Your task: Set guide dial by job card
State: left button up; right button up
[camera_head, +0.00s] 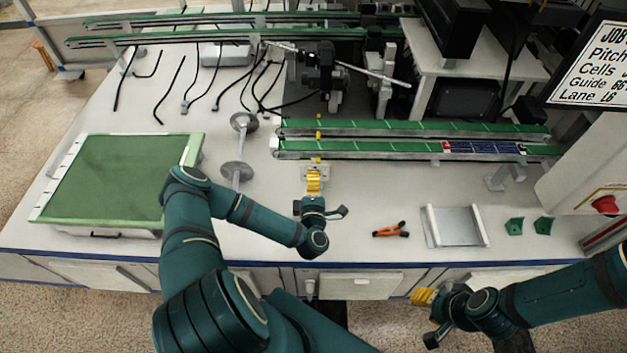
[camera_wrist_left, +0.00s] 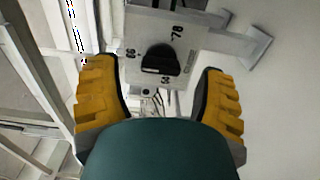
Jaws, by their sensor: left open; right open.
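In the left wrist view a black guide dial (camera_wrist_left: 158,60) sits on a grey plate (camera_wrist_left: 144,22) with printed numbers around it. One number looks like 78 and one like 66; the knob's exact setting cannot be told. My left gripper (camera_wrist_left: 160,100) is open, its yellow fingers on either side of the view with the dial ahead between them, apart from it. In the head view my left gripper (camera_head: 314,178) is over the table below the green rails and largely hides the dial. The job card (camera_head: 592,68) reads Guide 66, cut off at the right. My right gripper (camera_head: 424,297) is open and empty, off the table's front edge.
Green conveyor rails (camera_head: 390,150) carry a dark solar-cell strip (camera_head: 485,147). An orange-handled tool (camera_head: 391,230), a grey tray (camera_head: 455,227) and green blocks (camera_head: 514,226) lie at front right. A green-topped panel (camera_head: 110,180) is at left. A red button (camera_head: 606,204) is far right.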

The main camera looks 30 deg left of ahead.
pick_arm(q)
jog(key=v, duration=1.1)
jog(key=w+d+f+m+g+h, duration=0.2)
jog(key=w+d+m+h, duration=0.1)
jog(key=d+m+h, duration=1)
jog(key=s+d+r+m+g, duration=0.2)
jog(key=s+r+m+g, duration=0.2)
jog(key=s+m+g, duration=0.5)
jog(key=s+g, duration=0.1)
jog(key=g, duration=0.1)
jog(key=shift+d+m+g+h, duration=0.3)
jog(key=shift+d+m, duration=0.05)
jog(key=shift+m, duration=0.05)
